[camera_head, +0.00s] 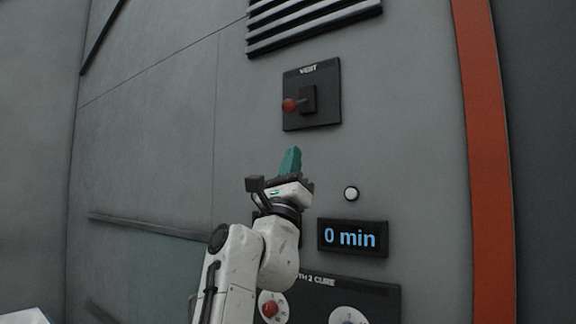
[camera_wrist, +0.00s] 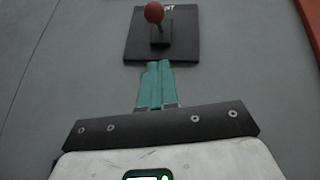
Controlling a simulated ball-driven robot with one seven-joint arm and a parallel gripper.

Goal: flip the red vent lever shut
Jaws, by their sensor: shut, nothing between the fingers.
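The red vent lever (camera_head: 290,105) is a red ball knob on a short stem, set on a dark plate (camera_head: 327,115) marked VENT on the grey wall. In the head view the knob points left of its dark mount. In the wrist view the red knob (camera_wrist: 154,13) stands at the top, above its mount. My gripper (camera_head: 291,152) has teal fingers, shut and empty. It is below the vent plate in the head view. In the wrist view the fingertips (camera_wrist: 158,64) overlap the plate's lower edge, below the knob and apart from it.
A slatted grille (camera_head: 315,25) is above the vent plate. Below right are a white round button (camera_head: 351,193) and a display (camera_head: 352,238) reading 0 min. A lower panel has a red knob (camera_head: 270,308) and a pale dial (camera_head: 347,317). An orange strip (camera_head: 487,150) runs down the right.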

